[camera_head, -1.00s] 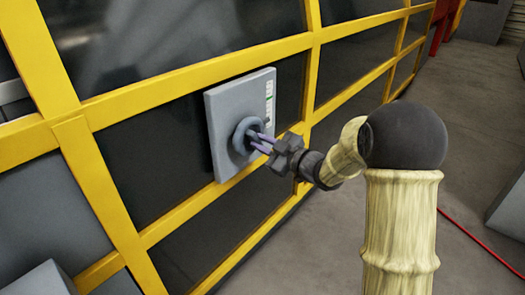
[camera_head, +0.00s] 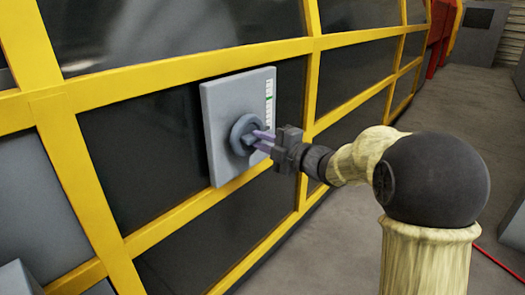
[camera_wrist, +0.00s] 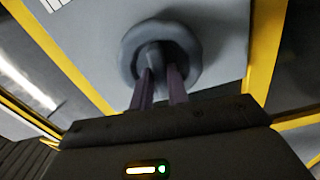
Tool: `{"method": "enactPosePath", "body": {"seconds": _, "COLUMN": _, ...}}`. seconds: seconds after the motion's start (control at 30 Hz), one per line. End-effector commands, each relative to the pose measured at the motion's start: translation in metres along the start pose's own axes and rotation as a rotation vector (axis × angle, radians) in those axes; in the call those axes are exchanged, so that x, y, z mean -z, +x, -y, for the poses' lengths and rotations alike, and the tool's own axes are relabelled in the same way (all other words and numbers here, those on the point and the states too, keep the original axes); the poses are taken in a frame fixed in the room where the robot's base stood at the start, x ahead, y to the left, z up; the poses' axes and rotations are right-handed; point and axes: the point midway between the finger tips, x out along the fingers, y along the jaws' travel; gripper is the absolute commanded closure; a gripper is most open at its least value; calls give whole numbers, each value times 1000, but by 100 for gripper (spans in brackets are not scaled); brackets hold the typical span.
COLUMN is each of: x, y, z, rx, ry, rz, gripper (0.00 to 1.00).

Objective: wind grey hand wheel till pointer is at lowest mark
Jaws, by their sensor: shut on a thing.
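The grey hand wheel (camera_head: 238,130) sits on a light grey panel (camera_head: 221,92) fixed to the yellow frame. It also shows in the wrist view (camera_wrist: 187,45), with a hub at its middle. My gripper (camera_head: 258,139) is at the wheel's front, its purple fingers shut on the hub; it also shows in the wrist view (camera_wrist: 160,85).
Yellow bars (camera_head: 180,70) and dark panes surround the panel. A red cable (camera_head: 499,263) lies on the grey floor at the right. Open floor (camera_head: 465,125) extends to the right of the machine. A grey box (camera_head: 480,32) stands at the far back.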

Motion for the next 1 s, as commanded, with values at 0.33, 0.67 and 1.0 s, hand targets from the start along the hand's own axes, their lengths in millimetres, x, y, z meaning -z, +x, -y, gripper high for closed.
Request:
{"method": "enactPosePath", "body": {"seconds": 0.33, "x": -1, "y": -1, "z": 3, "rx": 5, "ry": -115, "rz": 2, "gripper": 100}}
{"method": "enactPosePath", "body": {"seconds": 0.67, "x": -1, "y": 0, "z": 2, "rx": 6, "ry": -122, "rz": 1, "gripper": 100}}
{"method": "enactPosePath", "body": {"seconds": 1.0, "x": 0, "y": 0, "z": 1, "rx": 3, "ry": -121, "rz": 1, "gripper": 62}}
